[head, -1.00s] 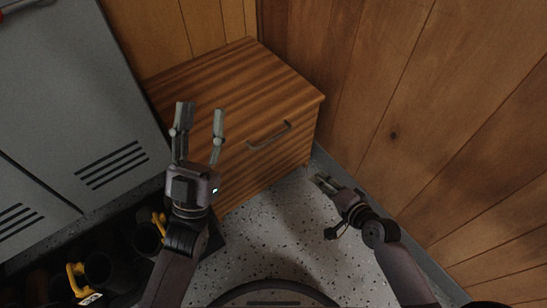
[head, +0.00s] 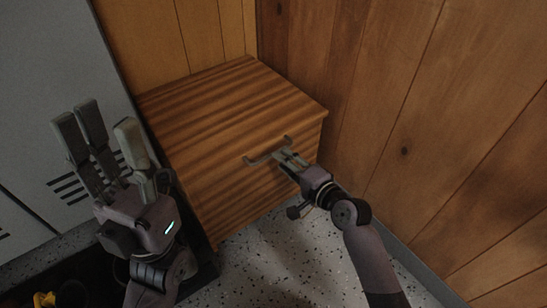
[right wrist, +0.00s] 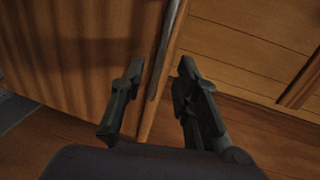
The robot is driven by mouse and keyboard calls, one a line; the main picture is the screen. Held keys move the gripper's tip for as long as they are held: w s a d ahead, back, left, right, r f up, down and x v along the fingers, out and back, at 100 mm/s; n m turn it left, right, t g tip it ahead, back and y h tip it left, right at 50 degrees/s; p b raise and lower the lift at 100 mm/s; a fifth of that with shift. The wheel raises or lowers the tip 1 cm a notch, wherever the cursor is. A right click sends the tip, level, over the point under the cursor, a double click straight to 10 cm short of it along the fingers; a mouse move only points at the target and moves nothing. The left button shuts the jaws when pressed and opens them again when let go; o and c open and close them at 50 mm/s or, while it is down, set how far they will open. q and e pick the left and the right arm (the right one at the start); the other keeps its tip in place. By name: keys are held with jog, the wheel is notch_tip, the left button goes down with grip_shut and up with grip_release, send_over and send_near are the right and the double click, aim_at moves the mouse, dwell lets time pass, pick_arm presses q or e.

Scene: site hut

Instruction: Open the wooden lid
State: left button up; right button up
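The wooden lid belongs to a striped wooden chest (head: 225,105) against the panelled corner in the head view; it looks closed. A grey bar handle (head: 254,160) is on its front. My right gripper (head: 284,155) is at the handle's right half. In the right wrist view its two fingers (right wrist: 158,80) are apart, with the grey handle bar (right wrist: 166,45) running between them; no finger clearly presses on it. My left gripper (head: 100,130) is raised left of the chest, fingers spread and empty, hiding part of the locker behind it.
A grey metal locker (head: 50,60) stands at the left. Plank walls close in the chest at the back and right (head: 400,100). A dark tray with yellow-trimmed things (head: 45,299) lies at lower left. Speckled floor (head: 285,255) is bare in front of the chest.

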jog(key=b+x, duration=0.1)
jog(key=x, duration=0.4)
jog(key=shift+w+a+f+b, duration=0.1)
jog(key=shift+w+a+b, duration=0.1)
jog(key=shift+w+b, duration=0.15)
jog(key=shift+c, duration=0.3)
grip_shut()
